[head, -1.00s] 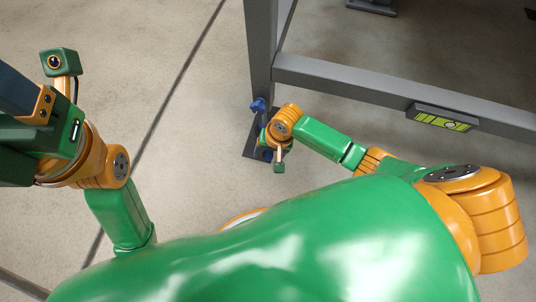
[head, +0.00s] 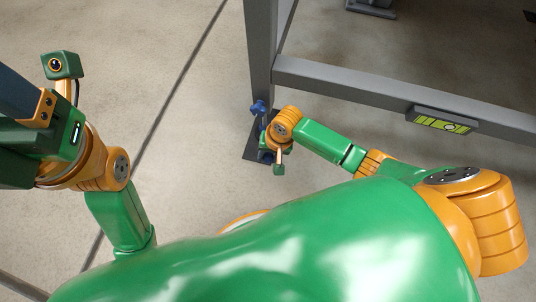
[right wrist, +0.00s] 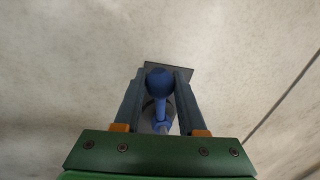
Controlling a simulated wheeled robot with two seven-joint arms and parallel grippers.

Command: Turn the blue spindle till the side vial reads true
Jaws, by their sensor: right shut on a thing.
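The blue spindle (head: 258,107) stands at the foot of the grey frame's post. Its round blue end and bar show in the right wrist view (right wrist: 160,84), between my two dark fingers. My right gripper (right wrist: 164,80) is shut on the spindle; in the head view my wrist hides most of the grip. The side vial (head: 441,122) is yellow-green, in a grey housing on the frame's rail. Its round bubble sits somewhat right of the vial's middle. My left gripper (head: 18,92) is at the left edge, far from the spindle, its fingertips cut off.
The grey post (head: 261,50) and long rail (head: 350,90) bound the space behind my right arm. A dark foot plate (head: 250,148) lies under the spindle. The concrete floor (head: 190,140) between my arms is clear.

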